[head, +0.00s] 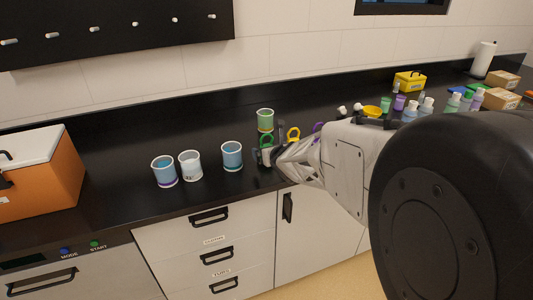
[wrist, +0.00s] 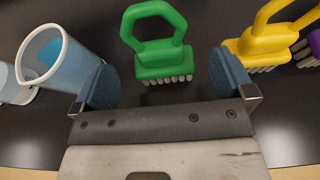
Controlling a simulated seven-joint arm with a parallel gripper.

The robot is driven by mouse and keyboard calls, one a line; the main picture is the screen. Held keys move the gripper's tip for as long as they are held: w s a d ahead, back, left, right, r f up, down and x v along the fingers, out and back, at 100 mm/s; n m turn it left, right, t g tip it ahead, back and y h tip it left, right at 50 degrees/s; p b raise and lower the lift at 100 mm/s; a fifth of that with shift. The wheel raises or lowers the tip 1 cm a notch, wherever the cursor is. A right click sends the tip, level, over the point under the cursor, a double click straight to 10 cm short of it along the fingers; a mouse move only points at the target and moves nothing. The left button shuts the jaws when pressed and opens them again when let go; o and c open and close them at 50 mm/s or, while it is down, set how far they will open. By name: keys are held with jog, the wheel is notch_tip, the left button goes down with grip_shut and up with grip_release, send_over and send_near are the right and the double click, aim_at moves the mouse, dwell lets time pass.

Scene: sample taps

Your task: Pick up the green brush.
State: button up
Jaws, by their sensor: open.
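The green brush (wrist: 162,57) stands on the black counter with its loop handle at the top of the wrist view and pale bristles toward me. In the head view its handle (head: 266,140) shows just beyond my gripper, the rest hidden by the gripper. My gripper (wrist: 160,85) is open, with blue-grey fingers on the left and right. The brush lies just ahead of and between the fingertips, and I see no contact. In the head view my gripper (head: 268,157) is low over the counter.
A blue cup (wrist: 62,65) stands close to the left finger. A yellow brush (wrist: 265,42) is close to the right finger, with a purple brush (wrist: 311,47) beyond it. A green cup (head: 265,120) stands behind. Orange box (head: 50,175) at far left.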

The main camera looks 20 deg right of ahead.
aim_at(267, 144)
jog(key=shift+x, duration=1.85)
jog(key=shift+c, duration=0.2)
jog(key=shift+r, duration=0.1)
jog(key=c, duration=0.9)
jog(key=shift+o, duration=0.2)
jog(key=shift+r, duration=0.1)
jog(key=shift+r, duration=1.35)
jog(key=shift+s+r, duration=0.1)
jog(key=shift+r, duration=0.25)
jog(key=s+a+r, duration=0.1)
jog(key=s+a, duration=0.1)
jog(key=s, duration=1.3)
jog(key=shift+s+a+r, duration=0.2)
jog(key=shift+s+a, duration=0.05)
jog(key=shift+a, duration=0.1)
